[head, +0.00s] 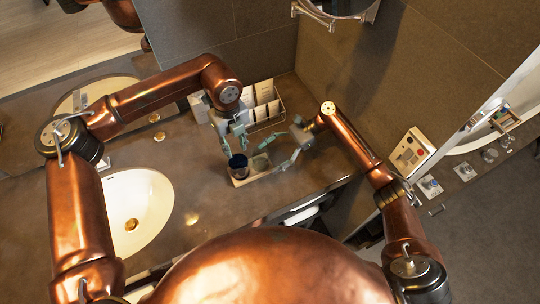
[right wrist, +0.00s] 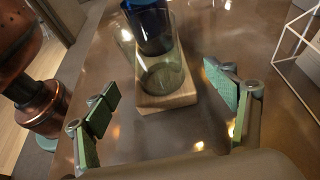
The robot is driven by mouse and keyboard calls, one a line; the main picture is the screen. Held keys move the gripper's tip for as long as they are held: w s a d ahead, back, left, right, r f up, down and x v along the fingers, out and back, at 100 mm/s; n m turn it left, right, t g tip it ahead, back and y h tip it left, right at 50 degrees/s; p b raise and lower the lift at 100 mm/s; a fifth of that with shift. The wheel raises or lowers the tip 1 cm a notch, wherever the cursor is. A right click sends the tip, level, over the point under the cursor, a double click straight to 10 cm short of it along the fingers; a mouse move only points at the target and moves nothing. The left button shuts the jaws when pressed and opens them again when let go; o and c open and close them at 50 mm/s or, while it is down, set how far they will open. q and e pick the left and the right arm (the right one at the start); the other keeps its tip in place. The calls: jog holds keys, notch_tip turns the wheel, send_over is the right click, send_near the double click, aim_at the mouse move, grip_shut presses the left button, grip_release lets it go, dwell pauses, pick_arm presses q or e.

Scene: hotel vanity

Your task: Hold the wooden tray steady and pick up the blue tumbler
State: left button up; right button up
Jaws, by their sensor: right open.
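The wooden tray (head: 258,174) lies on the vanity counter; its near end (right wrist: 168,103) shows in the right wrist view. The dark blue tumbler (head: 238,165) stands upright at its left end and shows at the top of the right wrist view (right wrist: 152,30). A clear greenish glass (right wrist: 161,72) stands on the tray in front of it, nearer my right gripper. My right gripper (head: 274,153) is open and empty, its fingers (right wrist: 163,102) spread to either side of the tray's near end. My left gripper (head: 234,146) points down just behind the tumbler; its grip and any contact are unclear.
A wire rack with white cards (head: 264,103) stands behind the tray near the wall; its white wire frame (right wrist: 297,45) is at upper right in the wrist view. A white sink (head: 138,205) is to the left. Counter between sink and tray is clear.

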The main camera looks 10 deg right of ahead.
aim_at(254, 167)
jog(key=x, duration=0.7)
jog(key=shift+a+f, duration=0.15)
jog(key=shift+a, duration=0.15)
